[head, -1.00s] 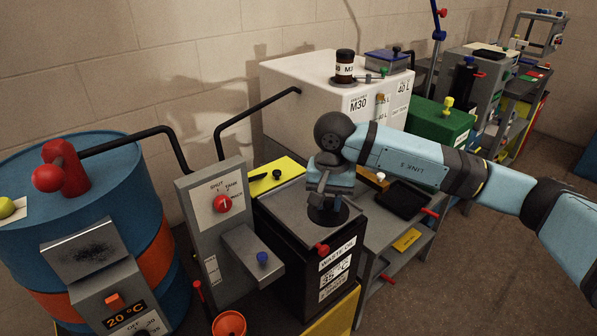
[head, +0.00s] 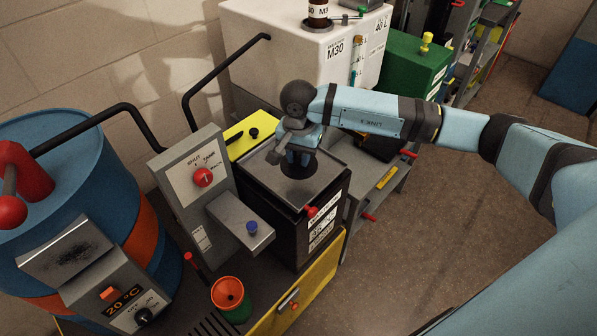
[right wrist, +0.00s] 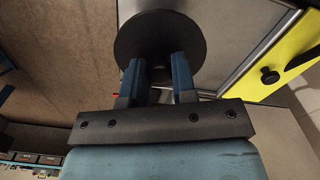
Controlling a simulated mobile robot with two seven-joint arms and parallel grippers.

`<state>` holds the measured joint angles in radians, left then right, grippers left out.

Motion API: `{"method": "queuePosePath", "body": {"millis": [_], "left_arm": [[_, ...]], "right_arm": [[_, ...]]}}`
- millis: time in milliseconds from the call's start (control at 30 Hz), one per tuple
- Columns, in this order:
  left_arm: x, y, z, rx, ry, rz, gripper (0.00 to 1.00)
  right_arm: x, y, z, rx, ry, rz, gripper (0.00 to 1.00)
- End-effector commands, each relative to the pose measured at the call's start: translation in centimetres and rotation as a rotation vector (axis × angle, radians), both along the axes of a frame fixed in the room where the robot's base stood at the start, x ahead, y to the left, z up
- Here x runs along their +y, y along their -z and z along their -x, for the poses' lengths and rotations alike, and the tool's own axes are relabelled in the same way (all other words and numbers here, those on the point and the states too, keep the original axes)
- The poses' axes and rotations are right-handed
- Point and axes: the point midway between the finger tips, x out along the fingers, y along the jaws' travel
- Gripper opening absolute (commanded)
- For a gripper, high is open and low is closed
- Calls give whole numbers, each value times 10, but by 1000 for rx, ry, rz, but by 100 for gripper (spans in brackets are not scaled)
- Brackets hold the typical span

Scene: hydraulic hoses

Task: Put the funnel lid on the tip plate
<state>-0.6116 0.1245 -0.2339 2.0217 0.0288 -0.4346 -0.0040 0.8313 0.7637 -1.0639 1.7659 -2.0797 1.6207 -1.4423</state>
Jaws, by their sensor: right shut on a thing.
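A flat round black disc, which looks like the funnel lid, shows in the head view (head: 292,173) at the grey top of the waste oil box (head: 305,215). My right gripper (head: 297,160) points down and is shut on this lid from above. In the right wrist view, the two blue fingers (right wrist: 160,70) close on the middle of the lid (right wrist: 155,22). I cannot tell whether the lid touches the grey top. No label marks the tip plate; it may be this grey top (head: 330,165). My left gripper is not in view.
A yellow plate with a black knob (head: 252,142) lies behind the box. Left of it stands a grey control panel (head: 195,200) with a red knob. An orange funnel (head: 228,291) sits in front. A blue drum (head: 75,185) stands left, a white M30 tank (head: 300,60) behind.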

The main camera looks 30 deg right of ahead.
Motion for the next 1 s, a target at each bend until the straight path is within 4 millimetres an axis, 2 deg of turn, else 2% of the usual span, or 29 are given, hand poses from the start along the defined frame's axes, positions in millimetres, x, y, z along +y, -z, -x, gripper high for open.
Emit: {"method": "queuePosePath", "body": {"millis": [100,333,567,967,1000], "left_arm": [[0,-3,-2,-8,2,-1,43],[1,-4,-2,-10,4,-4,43],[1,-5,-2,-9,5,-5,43],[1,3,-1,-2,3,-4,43],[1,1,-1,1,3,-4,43]], "right_arm": [[0,19,0,1,0,0,3],[0,36,0,1,0,0,3],[0,68,0,2,0,1,3],[0,76,0,-1,-1,1,3],[0,74,0,-1,-1,1,35]]}}
